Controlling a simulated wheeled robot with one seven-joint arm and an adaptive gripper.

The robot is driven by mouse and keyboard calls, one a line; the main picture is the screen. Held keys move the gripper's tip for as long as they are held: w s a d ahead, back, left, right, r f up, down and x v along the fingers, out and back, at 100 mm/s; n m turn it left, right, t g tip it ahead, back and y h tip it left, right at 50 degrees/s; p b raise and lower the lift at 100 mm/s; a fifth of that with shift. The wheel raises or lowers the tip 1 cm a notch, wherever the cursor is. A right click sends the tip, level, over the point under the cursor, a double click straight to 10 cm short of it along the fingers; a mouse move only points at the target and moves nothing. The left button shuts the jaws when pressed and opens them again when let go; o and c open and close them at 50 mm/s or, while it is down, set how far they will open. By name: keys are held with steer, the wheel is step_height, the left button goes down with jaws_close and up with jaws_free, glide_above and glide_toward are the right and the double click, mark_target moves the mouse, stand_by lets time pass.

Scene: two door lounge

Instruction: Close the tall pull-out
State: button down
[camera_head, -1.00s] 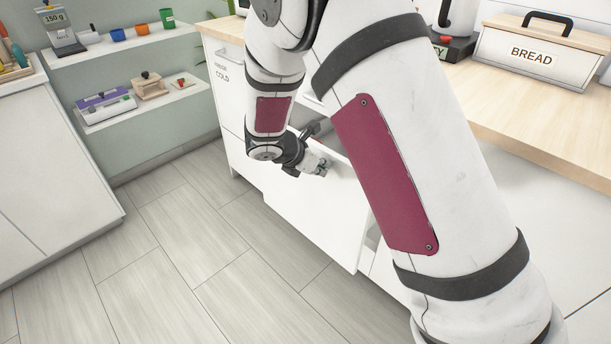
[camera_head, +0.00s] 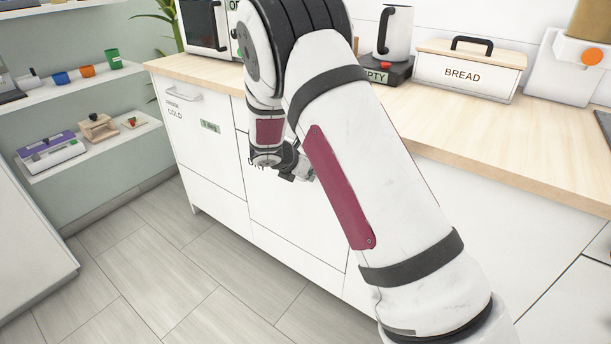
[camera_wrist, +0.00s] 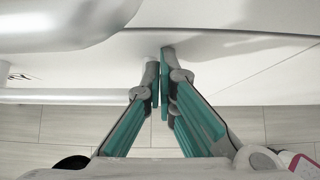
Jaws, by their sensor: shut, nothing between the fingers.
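The tall pull-out (camera_head: 295,225) has a white front under the counter, marked with dark letters that my arm partly covers. In the head view its front looks about in line with the cabinet front beside it; I cannot make out a gap. My gripper (camera_head: 303,172) is at the upper part of this front, its tips partly hidden behind my forearm. In the wrist view the fingers of my gripper (camera_wrist: 160,60) are together and empty, with the tips at or very near a white surface. Contact cannot be told for sure.
A cold unit front (camera_head: 185,125) stands left of the pull-out. The wooden counter (camera_head: 420,120) above carries a bread box (camera_head: 468,72), a kettle (camera_head: 392,35) and a microwave (camera_head: 203,25). Shelves (camera_head: 95,150) stand at the left. The floor (camera_head: 170,260) in front is clear.

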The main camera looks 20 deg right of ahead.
steer(key=shift+w+d+r, duration=0.1)
steer(key=shift+d, duration=0.2)
steer(key=p+v, duration=0.6)
steer(key=v, duration=0.4)
steer(key=s+d+r+m+g+y, duration=0.2)
steer(key=s+d+r+m+g, duration=0.15)
steer(key=s+r+m, duration=1.4)
steer(key=s+a+r+m+y, duration=0.1)
steer(key=s+a+m+y, duration=0.25)
steer(key=s, duration=1.15)
steer(key=s+a+r+m+y, duration=0.2)
steer(key=s+a+m, duration=0.15)
steer(key=s, duration=1.25)
step_height(320, 180, up, 16)
steer(key=t+p, duration=0.2)
steer(key=p, duration=1.3)
steer(key=shift+s+r+t, duration=0.2)
steer(key=shift+t, duration=0.15)
